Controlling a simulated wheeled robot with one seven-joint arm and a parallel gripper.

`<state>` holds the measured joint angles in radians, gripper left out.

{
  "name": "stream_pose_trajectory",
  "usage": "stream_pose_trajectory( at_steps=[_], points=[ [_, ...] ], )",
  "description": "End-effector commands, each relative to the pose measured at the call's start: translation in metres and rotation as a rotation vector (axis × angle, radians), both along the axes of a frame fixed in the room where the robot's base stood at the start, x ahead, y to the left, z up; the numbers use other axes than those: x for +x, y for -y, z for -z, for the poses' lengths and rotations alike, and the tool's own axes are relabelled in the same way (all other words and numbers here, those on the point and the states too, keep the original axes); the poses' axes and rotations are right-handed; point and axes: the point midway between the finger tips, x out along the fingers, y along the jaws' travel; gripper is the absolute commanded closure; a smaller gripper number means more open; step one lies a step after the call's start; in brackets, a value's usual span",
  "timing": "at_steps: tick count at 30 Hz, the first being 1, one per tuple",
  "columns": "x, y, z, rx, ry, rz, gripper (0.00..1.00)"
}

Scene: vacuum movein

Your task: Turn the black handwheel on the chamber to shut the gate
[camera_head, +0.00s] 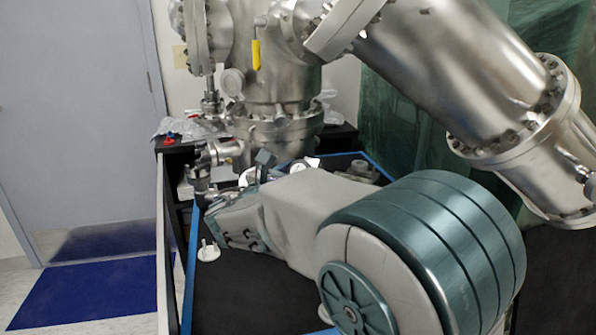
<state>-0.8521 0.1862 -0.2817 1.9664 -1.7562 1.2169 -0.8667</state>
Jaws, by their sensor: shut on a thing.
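The steel chamber (278,75) stands at the back, upper middle of the head view, with bolted flanges and a yellow-handled part (256,48). A steel valve fitting (222,153) juts out low on its left side. I cannot make out the black handwheel for certain; a small dark piece (265,157) shows just above my arm, and I cannot tell what it is. My own grey and teal arm fills the lower middle and reaches left toward the chamber's base. My gripper's fingers do not show, so their contact with the handwheel is hidden.
A large steel tube (455,65) slants across the upper right. A blue-edged frame (191,265) surrounds a dark surface, with a small white part (208,251) near its left edge. A black stand (172,160) holds plastic wrap. Open floor with a blue mat (85,287) lies left.

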Motion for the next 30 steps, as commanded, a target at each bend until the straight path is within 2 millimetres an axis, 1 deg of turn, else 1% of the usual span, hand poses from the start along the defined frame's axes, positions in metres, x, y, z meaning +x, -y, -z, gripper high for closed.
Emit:
stream_pose_trajectory(
  at_steps=[30],
  points=[
    [0.0022, -0.0017, -0.0047, 0.592, 0.335, 0.686, 0.74]
  ],
)
